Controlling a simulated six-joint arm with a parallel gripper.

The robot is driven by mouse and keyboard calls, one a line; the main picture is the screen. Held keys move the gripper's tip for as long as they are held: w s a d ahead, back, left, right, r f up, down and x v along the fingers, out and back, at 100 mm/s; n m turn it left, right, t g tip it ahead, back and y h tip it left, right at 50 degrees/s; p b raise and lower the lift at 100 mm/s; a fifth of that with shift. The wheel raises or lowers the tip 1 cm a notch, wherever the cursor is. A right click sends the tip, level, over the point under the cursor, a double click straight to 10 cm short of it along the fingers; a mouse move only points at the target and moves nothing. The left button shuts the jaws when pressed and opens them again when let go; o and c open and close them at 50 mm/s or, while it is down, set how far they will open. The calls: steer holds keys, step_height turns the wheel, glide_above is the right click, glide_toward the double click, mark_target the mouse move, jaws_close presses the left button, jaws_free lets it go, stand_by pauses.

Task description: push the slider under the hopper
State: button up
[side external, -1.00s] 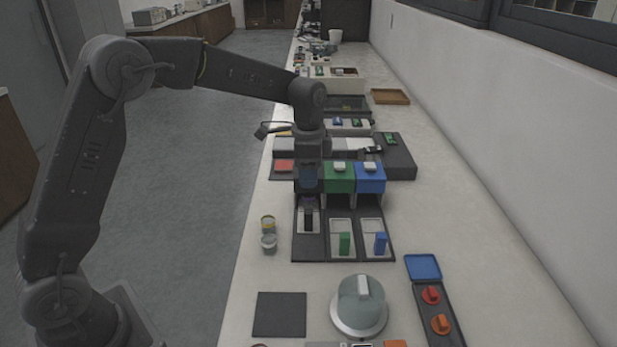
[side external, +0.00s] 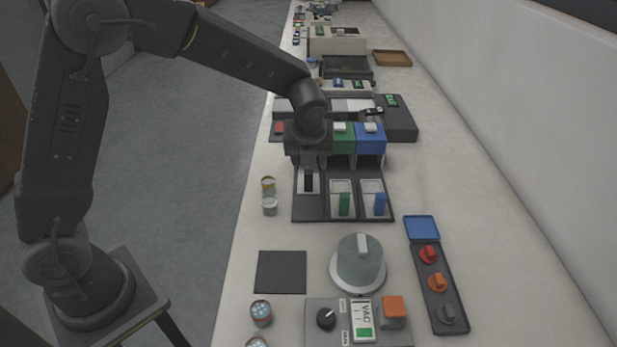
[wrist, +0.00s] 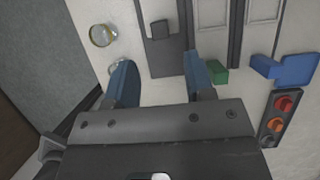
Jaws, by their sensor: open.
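A row of lanes lies on a dark base (side external: 311,213) on the bench. The left lane holds a slider (side external: 303,190) with an upright black tab (side external: 308,180), which also shows in the wrist view (wrist: 160,28). My gripper (side external: 308,160) is over the far part of this lane and hides its hopper. The wrist view shows its two blue fingers (wrist: 158,62) spread wide with nothing between them. The tab stands ahead of the fingers, apart from them. The green hopper (side external: 342,143) and blue hopper (side external: 371,143) stand to the right, with a green tab (side external: 344,203) and blue tab (side external: 380,203) in front.
Two small jars (side external: 269,195) stand left of the base near the bench edge. A round grey-domed device (side external: 360,262), a dark mat (side external: 281,272) and a knob panel (side external: 437,287) are nearer the camera. The bench right of the lanes is clear.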

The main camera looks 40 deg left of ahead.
mark_target(308, 173)
steer(key=x, duration=1)
steer(key=shift+w+a+f, duration=0.1)
steer(key=shift+f, duration=0.15)
steer(key=shift+c, duration=0.5)
jaws_close()
steer(key=shift+w+a+r, duration=0.1)
steer(key=shift+w+a, duration=1.3)
steer(key=shift+a, duration=0.05)
